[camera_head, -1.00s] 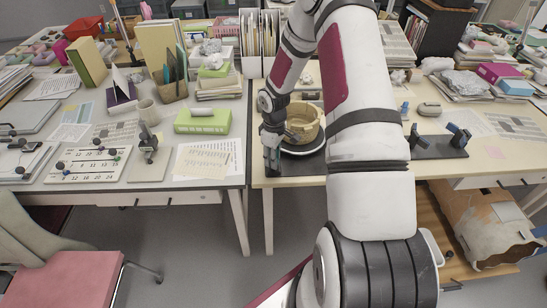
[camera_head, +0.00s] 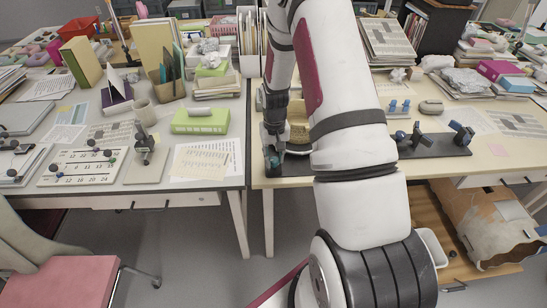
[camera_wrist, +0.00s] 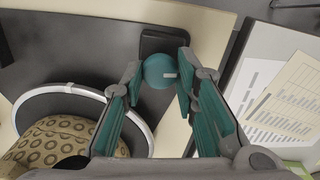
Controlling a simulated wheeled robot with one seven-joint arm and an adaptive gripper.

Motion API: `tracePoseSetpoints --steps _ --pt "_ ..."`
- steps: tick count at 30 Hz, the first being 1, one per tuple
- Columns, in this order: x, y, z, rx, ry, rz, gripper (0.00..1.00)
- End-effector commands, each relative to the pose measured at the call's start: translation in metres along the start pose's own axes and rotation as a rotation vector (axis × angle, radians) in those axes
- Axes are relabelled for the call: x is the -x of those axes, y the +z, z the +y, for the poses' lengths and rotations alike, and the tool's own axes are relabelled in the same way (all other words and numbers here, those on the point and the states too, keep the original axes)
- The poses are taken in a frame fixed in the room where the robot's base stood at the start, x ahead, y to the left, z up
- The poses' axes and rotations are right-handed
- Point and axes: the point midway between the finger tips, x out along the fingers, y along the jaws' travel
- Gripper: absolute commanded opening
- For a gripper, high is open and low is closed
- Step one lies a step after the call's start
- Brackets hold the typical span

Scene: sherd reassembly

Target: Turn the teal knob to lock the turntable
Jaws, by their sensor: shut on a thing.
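The teal knob (camera_wrist: 158,71) sits on a small dark block at the edge of a dark base in the wrist view, with a short pale mark on its top. My gripper (camera_wrist: 159,75) has its teal-padded fingers on both sides of the knob and is shut on it. The turntable (camera_wrist: 139,126), with a pale rim, lies to the left of the fingers. It carries a tan vessel (camera_wrist: 68,143) with ring patterns. In the head view my gripper (camera_head: 273,158) is low at the front left of the right desk, and my arm hides most of the turntable and vessel.
A dark stand with blue-tipped clamps (camera_head: 430,145) lies to the right of my arm. A green box (camera_head: 201,121) and papers (camera_head: 205,159) lie on the left desk across the gap. Upright files (camera_head: 263,45) stand behind.

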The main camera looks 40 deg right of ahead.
Motion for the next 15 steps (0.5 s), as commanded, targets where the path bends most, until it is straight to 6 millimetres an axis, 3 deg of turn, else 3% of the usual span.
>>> tracePoseSetpoints --steps 15 --pt "-0.0002 -0.0001 -0.0001 -0.157 0.000 0.000 0.00"
